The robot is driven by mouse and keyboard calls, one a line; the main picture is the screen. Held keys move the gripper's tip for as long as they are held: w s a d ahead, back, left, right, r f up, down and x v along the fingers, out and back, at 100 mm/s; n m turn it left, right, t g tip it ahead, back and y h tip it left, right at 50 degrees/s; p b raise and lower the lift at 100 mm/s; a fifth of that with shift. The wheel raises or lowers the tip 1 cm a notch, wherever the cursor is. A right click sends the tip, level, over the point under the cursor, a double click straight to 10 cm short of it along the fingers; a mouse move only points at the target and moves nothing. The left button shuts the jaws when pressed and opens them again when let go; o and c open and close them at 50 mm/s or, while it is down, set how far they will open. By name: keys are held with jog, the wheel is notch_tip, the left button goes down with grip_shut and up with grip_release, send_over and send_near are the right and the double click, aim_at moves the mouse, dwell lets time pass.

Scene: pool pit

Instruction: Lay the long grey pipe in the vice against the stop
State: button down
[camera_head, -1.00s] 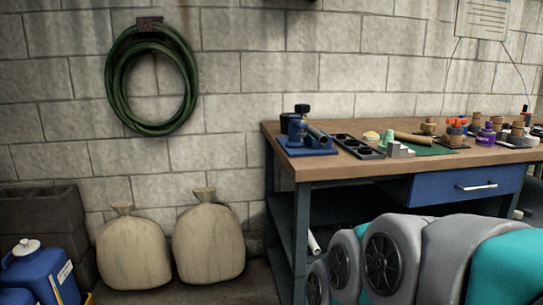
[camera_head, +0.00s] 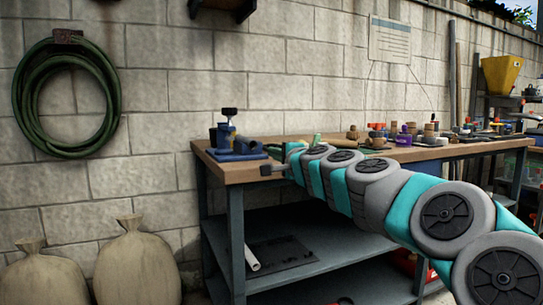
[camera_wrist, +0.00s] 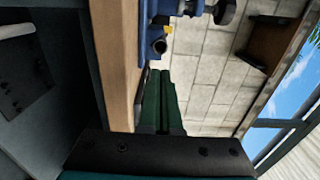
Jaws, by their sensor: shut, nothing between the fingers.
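A blue vice (camera_head: 232,142) with a dark screw handle stands at the left end of the bench. My gripper (camera_head: 268,169) is at the bench's front edge, near the vice. In the wrist view its two green fingers (camera_wrist: 160,76) are together with nothing between them, apart from the pipe.
The wooden bench (camera_head: 228,171) carries several small items to the right. A whitish tube (camera_head: 252,258) lies on the lower shelf (camera_head: 300,240). Sacks (camera_head: 137,265) stand on the floor at left, and a green hose (camera_head: 25,95) hangs on the wall.

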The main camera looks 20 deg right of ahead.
aim_at(254, 146)
jog(key=w, duration=1)
jog(key=shift+w+a+f, duration=0.1)
jog(key=shift+w+a, duration=0.1)
jog(key=shift+w, duration=0.75)
jog(key=shift+w+a+p, duration=0.1)
jog(key=shift+w+p, duration=0.4)
jog(key=shift+w, duration=0.3)
jog(key=shift+s, duration=0.1)
